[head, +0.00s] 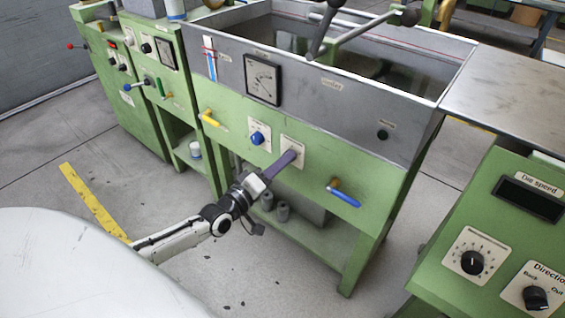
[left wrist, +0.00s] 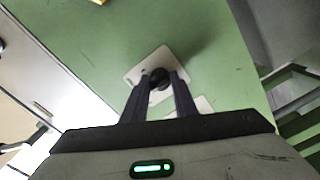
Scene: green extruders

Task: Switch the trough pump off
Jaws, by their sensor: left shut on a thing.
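The trough's green front panel (head: 222,132) carries a white plate (head: 294,146) whose knob is hidden behind my fingers in the head view. My left gripper (head: 287,158) reaches this plate from the lower left. In the left wrist view, my left gripper (left wrist: 159,86) has its two dark fingers on either side of a round black knob (left wrist: 159,76) and is shut on it. The knob sits on a white plate (left wrist: 139,72), whose lettering I cannot read. The knob's setting is hard to tell. My right gripper is not in view.
A blue knob (head: 257,138) sits just left on its own plate. A yellow-handled valve (head: 209,118) is further left, and a blue-handled valve (head: 344,196) is lower right. A control console (head: 500,235) stands at the right. Open floor (head: 120,180) lies left.

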